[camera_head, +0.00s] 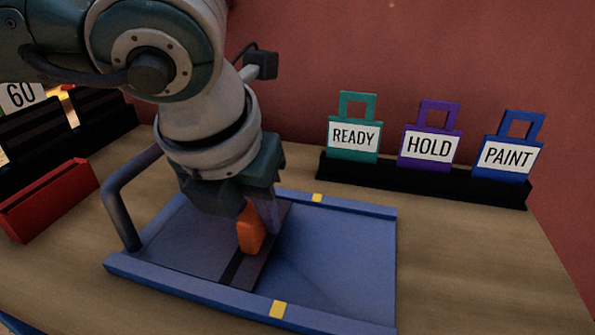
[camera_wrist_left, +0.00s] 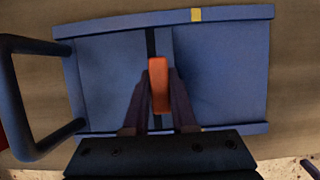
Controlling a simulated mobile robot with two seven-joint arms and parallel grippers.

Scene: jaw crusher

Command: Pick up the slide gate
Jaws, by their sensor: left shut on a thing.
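The slide gate assembly is a flat blue tray-like unit lying on the wooden table, with raised rails (camera_head: 190,290) along two sides. An upright orange grip (camera_head: 250,230) stands by this strip. My left gripper (camera_head: 262,218) points down over the unit, shut on the orange grip, which also shows between its fingers in the left wrist view (camera_wrist_left: 159,85). My right gripper is not in view.
A dark U-shaped handle (camera_head: 120,205) rises at the unit's left end. Yellow marks (camera_head: 278,309) sit on the rails. A black rack (camera_head: 425,182) holds READY, HOLD and PAINT tags behind. A red bin (camera_head: 48,200) stands left. The table at right is clear.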

